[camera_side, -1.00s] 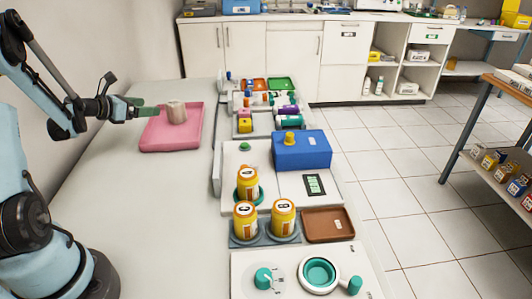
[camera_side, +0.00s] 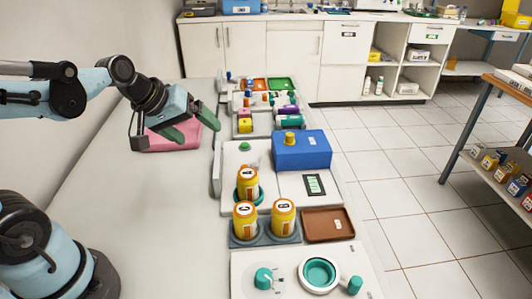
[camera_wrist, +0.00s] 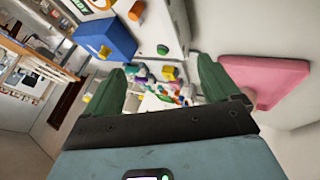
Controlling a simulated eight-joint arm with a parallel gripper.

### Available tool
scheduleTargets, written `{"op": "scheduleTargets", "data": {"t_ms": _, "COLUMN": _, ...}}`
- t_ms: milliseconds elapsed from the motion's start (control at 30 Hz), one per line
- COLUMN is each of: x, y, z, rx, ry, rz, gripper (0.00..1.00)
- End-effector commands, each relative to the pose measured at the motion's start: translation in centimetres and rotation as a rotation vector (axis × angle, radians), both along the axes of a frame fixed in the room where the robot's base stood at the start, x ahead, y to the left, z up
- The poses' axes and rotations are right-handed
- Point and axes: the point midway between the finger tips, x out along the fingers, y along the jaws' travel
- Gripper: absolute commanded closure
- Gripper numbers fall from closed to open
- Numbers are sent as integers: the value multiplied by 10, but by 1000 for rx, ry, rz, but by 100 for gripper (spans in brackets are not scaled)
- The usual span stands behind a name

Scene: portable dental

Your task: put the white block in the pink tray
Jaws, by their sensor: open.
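The pink tray (camera_side: 178,145) lies on the table in the side view, partly hidden behind my gripper (camera_side: 190,124). The tray also shows at the right in the wrist view (camera_wrist: 275,75). A pale piece of the white block (camera_wrist: 249,94) shows at the tray's near edge, beside my gripper's right finger; most of it is covered. In the side view the block is hidden behind my gripper. My gripper's green fingers are spread, and nothing is between them in the wrist view (camera_wrist: 160,72). It is raised above the table, in front of the tray.
A row of stations runs along the table's right side. It has a blue box (camera_side: 300,150), several orange bottles (camera_side: 283,218), a brown tray (camera_side: 328,224) and a teal dial (camera_side: 264,278). The table's left part (camera_side: 150,220) is clear.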

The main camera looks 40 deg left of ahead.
Motion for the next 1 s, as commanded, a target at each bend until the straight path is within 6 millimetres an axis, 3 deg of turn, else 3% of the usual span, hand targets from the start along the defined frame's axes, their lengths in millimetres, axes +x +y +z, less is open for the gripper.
{"op": "scheduleTargets", "data": {"t_ms": 100, "x": -24, "y": -22, "z": -3, "rx": 201, "ry": -7, "rz": -237, "gripper": 11}}
{"op": "scheduleTargets", "data": {"t_ms": 300, "x": -45, "y": -36, "z": -7, "rx": 417, "ry": -17, "rz": -482, "gripper": 11}}
{"op": "scheduleTargets", "data": {"t_ms": 1000, "x": -49, "y": -37, "z": -8, "rx": 464, "ry": -19, "rz": -531, "gripper": 11}}
